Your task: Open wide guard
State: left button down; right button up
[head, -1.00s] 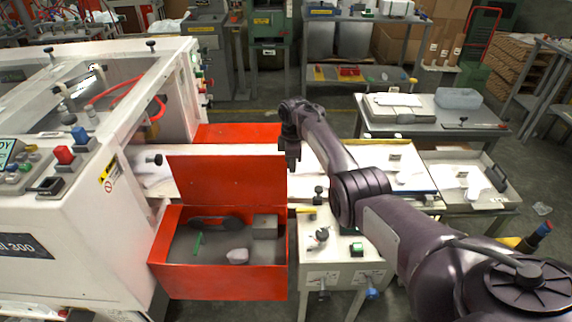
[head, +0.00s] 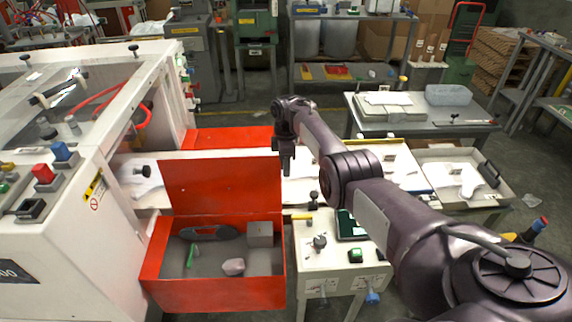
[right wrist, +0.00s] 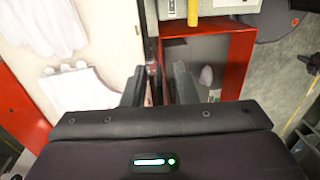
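The red guard (head: 222,187) is an upright flat panel on the white machine's front, above an open red bin (head: 214,294). My right gripper (head: 287,172) hangs pointing down at the panel's right edge in the head view. In the right wrist view my right gripper (right wrist: 158,85) has its two fingers apart, with a narrow red edge (right wrist: 152,70) showing between them. I cannot tell whether either finger touches it. The red bin also shows in the right wrist view (right wrist: 245,50). My left gripper is not in view.
The bin holds a grey block (head: 259,233), a pale lump (head: 233,267) and a green piece (head: 191,256). A white control stand (head: 335,268) with knobs is right of the bin. The white machine (head: 60,235) fills the left. A tray (head: 465,185) lies at right.

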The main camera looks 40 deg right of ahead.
jog(key=shift+r, duration=0.1)
jog(key=shift+r, duration=0.2)
notch_tip(320, 180, up, 7)
jog(key=shift+w+d+b, duration=0.25)
jog(key=shift+w+b, duration=0.1)
jog(key=shift+w, duration=0.05)
dwell(0.5)
